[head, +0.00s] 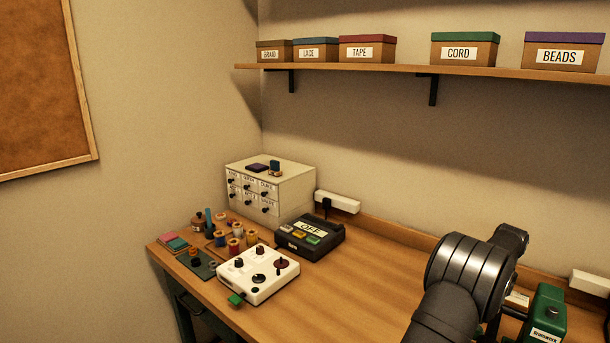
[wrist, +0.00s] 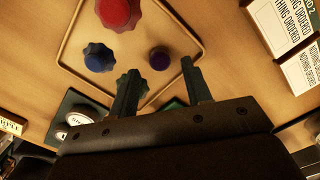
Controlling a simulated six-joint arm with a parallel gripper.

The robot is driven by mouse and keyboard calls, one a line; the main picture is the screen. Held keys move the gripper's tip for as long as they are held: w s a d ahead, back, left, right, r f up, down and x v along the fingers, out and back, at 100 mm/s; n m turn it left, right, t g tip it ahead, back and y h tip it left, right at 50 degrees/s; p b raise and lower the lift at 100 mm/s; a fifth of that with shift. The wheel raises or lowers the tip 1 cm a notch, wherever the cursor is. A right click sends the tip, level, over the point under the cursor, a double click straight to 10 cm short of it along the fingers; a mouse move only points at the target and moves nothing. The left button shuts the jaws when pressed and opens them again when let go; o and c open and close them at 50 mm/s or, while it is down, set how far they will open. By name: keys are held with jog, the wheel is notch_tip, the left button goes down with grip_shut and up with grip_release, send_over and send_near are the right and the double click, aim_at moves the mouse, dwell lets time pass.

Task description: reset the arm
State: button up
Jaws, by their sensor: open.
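My arm shows in the head view as dark rounded links at the lower right, over the right part of the table; my gripper's fingers cannot be made out there. In the wrist view my gripper (wrist: 160,67) has its two dark fingers apart, with nothing held between them.
White cards (wrist: 292,25) lie right of the tray. On the table (head: 375,285) stand a white control box (head: 258,290), a black box marked OFF (head: 310,246), a drawer cabinet (head: 290,190) and a green device (head: 545,315) beside my arm. A shelf (head: 400,70) with labelled boxes hangs above.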

notch_tip(320, 180, down, 2)
jog(key=shift+f, duration=0.1)
jog(key=shift+w+r, duration=0.15)
jog(key=shift+r, duration=0.2)
notch_tip(320, 180, up, 9)
jog(key=w+a+f+n, duration=0.1)
jog(key=w+a+n, duration=0.5)
jog(key=a, duration=0.5)
jog(key=w+a+f+n, duration=0.1)
jog(key=w+a+n, duration=0.45)
jog(key=a, duration=0.55)
jog(key=a+n, duration=0.6)
jog(key=a, duration=0.4)
jog(key=s+a+f+n, duration=0.1)
jog(key=a+n, duration=0.4)
jog(key=a, duration=0.6)
jog(key=a+f+n+g, duration=0.1)
jog(key=a+n, duration=0.5)
jog(key=a, duration=0.4)
jog(key=shift+s+a+f+n, duration=0.15)
jog(key=shift+f+n, duration=0.1)
jog(key=shift+n, duration=0.1)
jog(key=shift+s+a, duration=0.1)
jog(key=shift+s, duration=0.1)
jog(key=shift+s+d+r+n, duration=0.15)
jog(key=shift+d+r+n, duration=0.15)
jog(key=shift+d, duration=0.35)
